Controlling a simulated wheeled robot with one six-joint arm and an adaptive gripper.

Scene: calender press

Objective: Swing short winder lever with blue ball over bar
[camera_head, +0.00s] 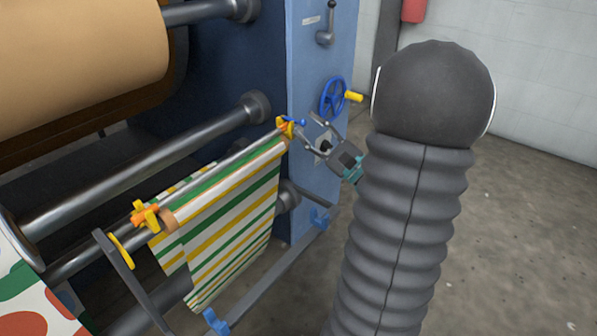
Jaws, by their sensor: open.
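The short winder lever (292,120) is a small blue lever at the far right end of the winder bar (225,163), beside a yellow and orange bracket (285,129). Its blue ball (301,122) points right, toward my gripper. My gripper (307,123) is open, its two fingers spread and pointing left at the ball. The tips are close to the ball; I cannot tell whether they touch it. Striped cloth (225,235) in green, yellow and white hangs from the bar.
A blue handwheel (333,97) with a yellow grip (354,97) stands just above my gripper on the blue side frame (306,65). Another yellow and orange bracket (147,216) is at the bar's near end. Concrete floor (520,230) is clear at right.

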